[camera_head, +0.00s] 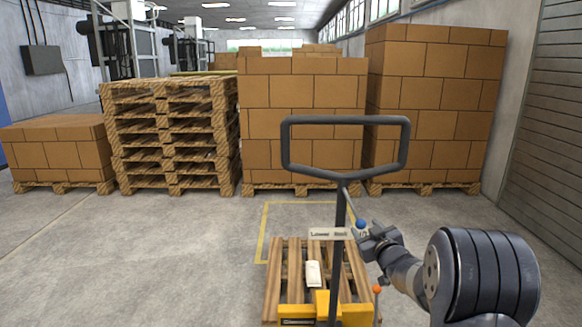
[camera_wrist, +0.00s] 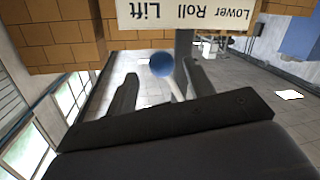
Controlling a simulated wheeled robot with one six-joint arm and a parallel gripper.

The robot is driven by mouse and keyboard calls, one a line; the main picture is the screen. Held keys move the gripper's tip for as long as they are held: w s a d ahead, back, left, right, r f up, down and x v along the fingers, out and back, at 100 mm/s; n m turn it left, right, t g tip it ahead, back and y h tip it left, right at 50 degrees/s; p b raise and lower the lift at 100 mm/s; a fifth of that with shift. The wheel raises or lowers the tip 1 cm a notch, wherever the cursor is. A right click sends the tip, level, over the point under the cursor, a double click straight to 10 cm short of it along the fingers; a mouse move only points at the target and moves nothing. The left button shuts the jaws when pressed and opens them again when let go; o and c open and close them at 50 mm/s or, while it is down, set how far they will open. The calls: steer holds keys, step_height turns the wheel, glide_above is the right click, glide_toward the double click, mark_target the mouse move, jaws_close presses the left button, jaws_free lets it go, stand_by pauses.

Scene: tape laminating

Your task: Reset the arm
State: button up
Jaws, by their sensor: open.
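My gripper (camera_head: 368,236) is open beside the upright handle of a pallet jack. In the wrist view my gripper (camera_wrist: 160,84) shows its two dark fingers apart. A lever's blue ball knob (camera_wrist: 162,64) lies between or just beyond the fingertips; I cannot tell whether they touch it. The blue knob (camera_head: 361,224) also shows in the head view, just above my gripper. A white label plate (camera_wrist: 190,13) reading "Lower Roll Lift" upside down is above it in the wrist view. The jack's dark loop handle (camera_head: 345,119) stands upright.
The jack's yellow body (camera_head: 297,314) and a wooden pallet (camera_head: 272,285) with a small white object (camera_head: 313,273) are below. Behind stand stacked pallets (camera_head: 170,140) and brown box stacks (camera_head: 300,110). The grey floor (camera_head: 140,260) on the left is clear.

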mark_target(361, 228)
steer(key=w, duration=0.4)
steer(key=shift+a+f, duration=0.2)
steer(key=shift+a, duration=0.2)
steer(key=shift+a+f+m, duration=0.3)
steer(key=shift+a+m, duration=0.05)
steer(key=shift+m, duration=0.05)
steer(key=shift+s+a+m, duration=0.1)
steer(key=shift+a+m, duration=0.25)
steer(key=shift+m, duration=0.05)
